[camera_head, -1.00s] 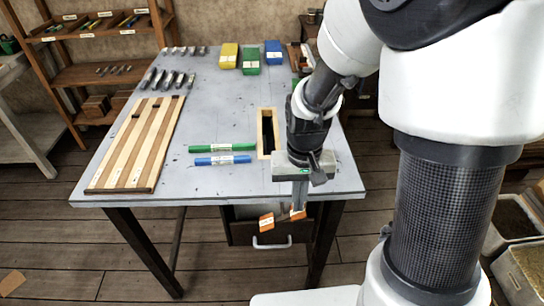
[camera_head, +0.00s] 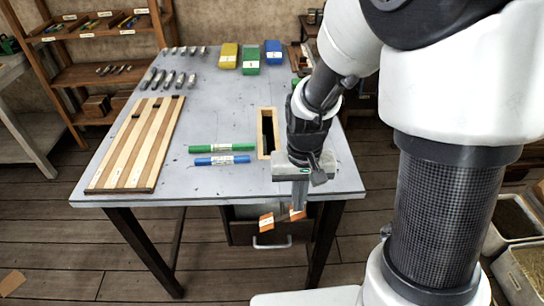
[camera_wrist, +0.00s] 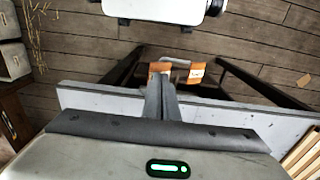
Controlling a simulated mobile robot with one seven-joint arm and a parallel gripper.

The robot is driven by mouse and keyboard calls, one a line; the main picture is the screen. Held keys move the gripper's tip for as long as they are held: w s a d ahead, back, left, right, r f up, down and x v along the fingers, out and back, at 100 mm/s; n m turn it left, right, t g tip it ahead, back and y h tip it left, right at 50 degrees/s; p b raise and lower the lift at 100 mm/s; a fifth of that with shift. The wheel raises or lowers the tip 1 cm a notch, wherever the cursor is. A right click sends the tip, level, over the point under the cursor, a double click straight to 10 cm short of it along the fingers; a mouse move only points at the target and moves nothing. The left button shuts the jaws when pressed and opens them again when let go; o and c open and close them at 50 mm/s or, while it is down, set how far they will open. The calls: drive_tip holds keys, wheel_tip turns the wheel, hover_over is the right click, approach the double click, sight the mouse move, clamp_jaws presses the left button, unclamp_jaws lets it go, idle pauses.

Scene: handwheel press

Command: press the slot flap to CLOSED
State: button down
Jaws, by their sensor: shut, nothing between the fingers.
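A small part with two orange plates, which I take to be the slot flap, is below the table's front edge. Its left plate (camera_head: 266,219) bears a white label; its right plate (camera_head: 298,213) is partly behind my fingers. In the wrist view, the left plate (camera_wrist: 158,69) and right plate (camera_wrist: 196,75) flank a darker middle. My gripper (camera_head: 299,208) is shut and empty, with its fingers over the table's front edge. In the wrist view, its fingertips (camera_wrist: 159,77) overlap the part near the left plate; I cannot tell whether they touch. The label text is unreadable.
The grey table (camera_head: 215,110) carries a striped wooden board (camera_head: 137,145), green (camera_head: 222,148) and blue (camera_head: 222,160) bars, and a wood-framed slot (camera_head: 261,146). A drawer handle (camera_head: 271,244) is under the table. Bins (camera_head: 522,270) stand on the floor at right.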

drive_tip(key=shift+f, duration=0.15)
drive_tip(key=shift+f+b, duration=1.4)
drive_tip(key=shift+f, duration=0.2)
drive_tip(key=shift+r, duration=0.1)
drive_tip(key=shift+r+p, duration=1.55)
drive_tip(key=shift+r, duration=0.15)
drive_tip(key=shift+r+p, duration=1.65)
drive_tip(key=shift+r, duration=0.35)
